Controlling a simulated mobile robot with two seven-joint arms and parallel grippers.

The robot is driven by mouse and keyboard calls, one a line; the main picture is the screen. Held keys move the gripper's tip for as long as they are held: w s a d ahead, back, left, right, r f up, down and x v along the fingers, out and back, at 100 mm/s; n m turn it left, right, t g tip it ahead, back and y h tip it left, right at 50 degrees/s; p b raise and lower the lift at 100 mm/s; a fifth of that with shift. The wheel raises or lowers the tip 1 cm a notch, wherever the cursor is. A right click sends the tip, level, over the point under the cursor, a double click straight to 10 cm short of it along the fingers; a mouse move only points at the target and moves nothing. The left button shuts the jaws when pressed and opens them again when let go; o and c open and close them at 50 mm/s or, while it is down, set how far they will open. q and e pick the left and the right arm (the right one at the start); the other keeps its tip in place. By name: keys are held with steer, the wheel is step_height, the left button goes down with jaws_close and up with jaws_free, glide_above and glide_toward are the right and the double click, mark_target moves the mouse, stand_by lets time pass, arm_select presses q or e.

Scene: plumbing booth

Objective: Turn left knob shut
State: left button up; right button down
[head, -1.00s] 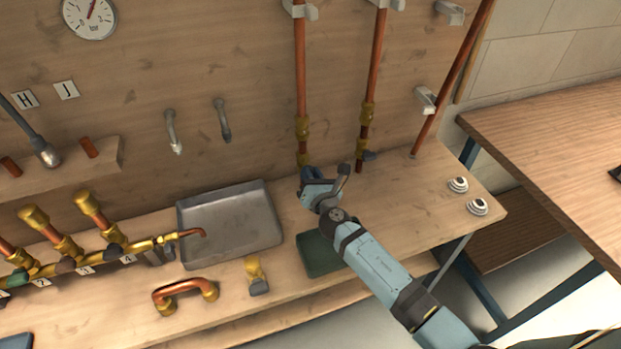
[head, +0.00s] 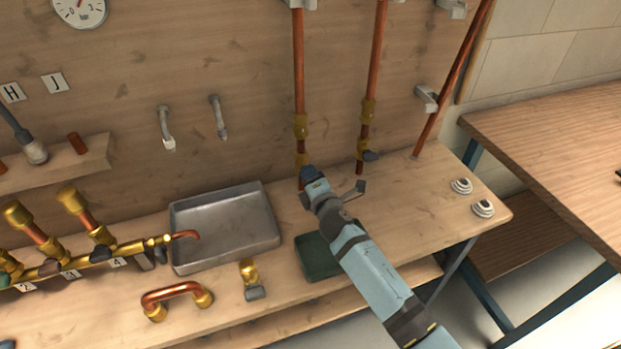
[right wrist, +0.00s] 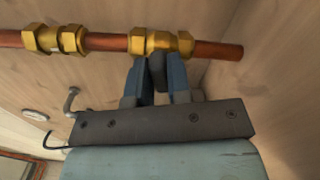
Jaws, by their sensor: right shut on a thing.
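The left vertical copper pipe (head: 298,70) carries brass fittings, and its lower brass valve (head: 300,160) is just above the bench. My right gripper (head: 309,173) is at that valve and hides its knob in the head view. In the right wrist view, the fingers of the right gripper (right wrist: 158,80) are shut on the dark left knob (right wrist: 157,68), in front of the brass valve body (right wrist: 163,43). The right pipe (head: 376,60) has a similar dark knob (head: 370,156), apart from the gripper. My left gripper is not in view.
A grey metal tray (head: 225,228), a dark green tray (head: 318,258), a copper U-bend (head: 176,295) and a brass valve piece (head: 250,278) lie on the bench. Two white round fittings (head: 461,186) are at the right. The bench right of the gripper is mostly clear.

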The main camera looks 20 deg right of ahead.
steer(key=shift+w+r+m, duration=0.1)
steer(key=shift+r+m, duration=0.05)
steer(key=shift+m, duration=0.6)
steer(key=shift+w+r+m, duration=0.1)
steer(key=shift+r+m, duration=0.05)
steer(key=shift+m, duration=0.6)
steer(key=c, duration=1.1)
jaws_free()
steer(key=shift+s+d, duration=0.1)
steer(key=shift+c, duration=0.2)
steer(key=shift+o, duration=0.4)
steer(key=shift+s+r, duration=0.1)
steer(key=shift+f, duration=0.2)
steer(key=shift+b, duration=0.3)
